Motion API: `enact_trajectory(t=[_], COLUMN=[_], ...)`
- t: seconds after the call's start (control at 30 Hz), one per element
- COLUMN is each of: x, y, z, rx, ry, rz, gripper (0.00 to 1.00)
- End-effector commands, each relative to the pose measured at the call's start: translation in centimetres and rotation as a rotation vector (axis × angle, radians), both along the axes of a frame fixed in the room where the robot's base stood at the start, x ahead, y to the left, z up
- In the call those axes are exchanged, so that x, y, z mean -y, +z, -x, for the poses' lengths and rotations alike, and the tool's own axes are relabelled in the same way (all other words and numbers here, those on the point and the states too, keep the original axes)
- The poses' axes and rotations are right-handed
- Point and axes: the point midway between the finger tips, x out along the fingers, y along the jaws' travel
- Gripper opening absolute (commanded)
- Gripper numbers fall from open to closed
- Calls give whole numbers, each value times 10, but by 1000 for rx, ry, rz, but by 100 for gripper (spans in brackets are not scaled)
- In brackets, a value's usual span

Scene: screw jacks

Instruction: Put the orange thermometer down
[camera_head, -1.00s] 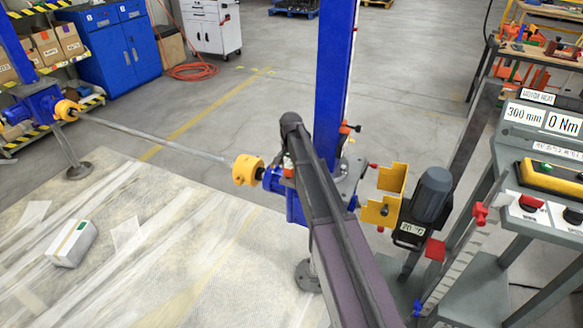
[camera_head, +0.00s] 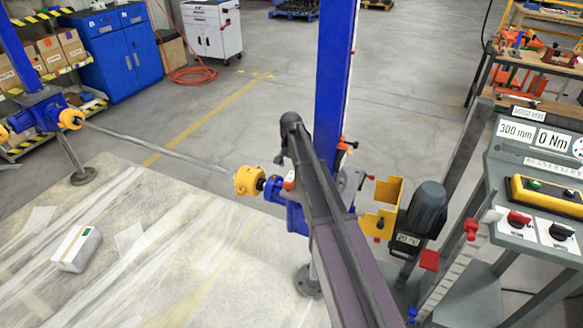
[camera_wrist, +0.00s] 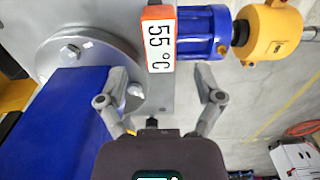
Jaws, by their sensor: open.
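The orange thermometer (camera_wrist: 160,45) has a white face reading 55 °C in the wrist view. It appears to lie against the grey plate (camera_wrist: 125,20) of the screw jack, beside the blue cylinder (camera_wrist: 195,30). A small part of the orange thermometer shows in the head view (camera_head: 288,183). My gripper (camera_wrist: 160,75) is open, its fingers spread to either side of the thermometer's near end and apart from it. In the head view my arm hides most of the jack's gearbox and the gripper.
A blue column (camera_head: 336,75) rises behind the jack. A yellow coupling (camera_head: 248,181) and shaft lie to the left. A yellow bracket (camera_head: 388,195) and dark motor (camera_head: 428,208) stand right, near the control panel (camera_head: 535,195). A white box (camera_head: 76,249) lies on the covered floor.

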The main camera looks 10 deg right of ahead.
Motion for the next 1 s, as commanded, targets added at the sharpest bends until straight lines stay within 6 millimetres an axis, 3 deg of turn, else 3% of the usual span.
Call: enact_trajectory(t=[0.5, 1.0], x=[0, 1], y=[47, 59], z=[0, 0], rx=[0, 0], ry=[0, -1], rz=[0, 0], gripper=[85, 85])
